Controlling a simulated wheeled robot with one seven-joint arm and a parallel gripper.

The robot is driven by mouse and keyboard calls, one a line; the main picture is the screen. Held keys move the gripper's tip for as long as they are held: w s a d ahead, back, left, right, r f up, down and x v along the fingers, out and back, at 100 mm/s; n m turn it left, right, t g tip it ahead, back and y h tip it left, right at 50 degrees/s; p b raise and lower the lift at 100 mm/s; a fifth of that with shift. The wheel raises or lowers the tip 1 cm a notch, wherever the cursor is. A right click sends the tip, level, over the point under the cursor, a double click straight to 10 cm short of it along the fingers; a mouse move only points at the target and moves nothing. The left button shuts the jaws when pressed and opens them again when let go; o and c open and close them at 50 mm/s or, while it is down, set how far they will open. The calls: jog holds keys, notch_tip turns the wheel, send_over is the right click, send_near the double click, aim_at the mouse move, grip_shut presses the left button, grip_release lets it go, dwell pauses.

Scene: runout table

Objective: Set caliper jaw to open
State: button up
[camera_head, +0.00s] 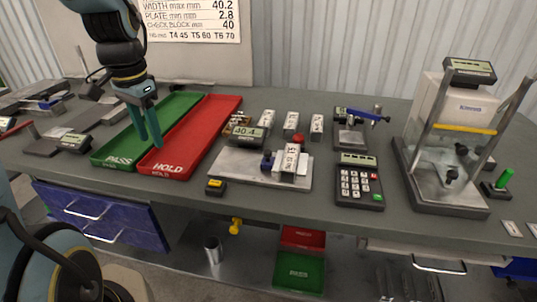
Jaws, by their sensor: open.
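The caliper fixture (230,163) is a grey plate in the middle of the table, with a small display (246,134) reading 40.4. A blue jaw piece (267,160) stands on it, close to the left side of a pale labelled block (290,162). Whether jaw and block touch is too small to tell. A red knob (299,139) shows behind the block. My gripper (150,142) is open and empty, pointing down over the green and red trays, left of and apart from the caliper fixture.
The green PASS tray (112,159) and red HOLD tray (176,170) lie at left. Labelled blocks (291,124) stand behind the fixture. A blue-levered device (350,135), keypad (359,184) and framed scale-like device (450,190) stand at right. A small yellow-black box (215,186) sits in front.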

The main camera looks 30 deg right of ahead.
jog(key=shift+o, duration=0.7)
jog(key=s+d+m+b, duration=0.2)
jog(key=d+m+b, duration=0.1)
jog(key=d+m, duration=0.9)
jog(key=d, duration=0.4)
jog(key=shift+d+r+g, duration=0.25)
jog(key=shift+r+g, duration=0.05)
jog(key=shift+r, duration=0.1)
jog(key=r+m+b, duration=0.2)
jog(key=m, duration=0.6)
send_over(267, 151)
notch_tip(267, 151, down, 11)
jog(key=shift+r+p, duration=0.1)
jog(key=shift+p, duration=0.9)
grip_shut()
